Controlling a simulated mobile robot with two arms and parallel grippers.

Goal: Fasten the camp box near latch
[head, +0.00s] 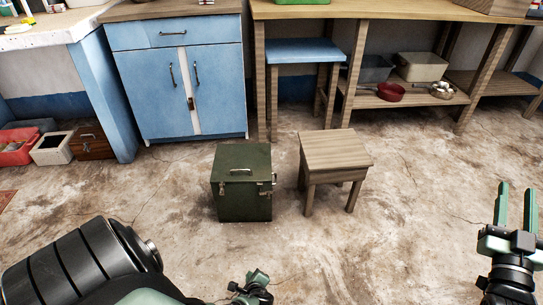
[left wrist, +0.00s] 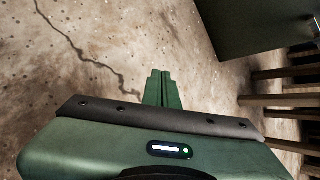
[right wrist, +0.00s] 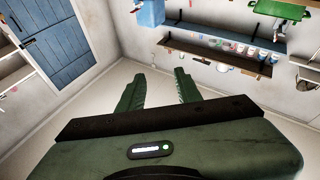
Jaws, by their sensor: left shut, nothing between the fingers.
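The dark green camp box (head: 241,200) stands upright on the floor with its lid down and a handle on top. Two small metal latches show high on its front, a left one (head: 222,187) and a right one (head: 264,189). Whether either is fastened is too small to tell. My left gripper (head: 257,278) is in front of the box, apart from it, shut and empty. Its fingers (left wrist: 162,88) are together in the left wrist view, with the box (left wrist: 250,25) at upper right. My right gripper (head: 515,205) is open and empty at far right, away from the box; its spread fingers (right wrist: 157,88) show in the right wrist view.
A wooden stool (head: 335,150) stands close to the right of the box. A blue cabinet (head: 180,85) and a wooden bench (head: 400,14) are behind. Small bins (head: 52,148) stand at the left. The floor in front of the box is clear apart from my arm.

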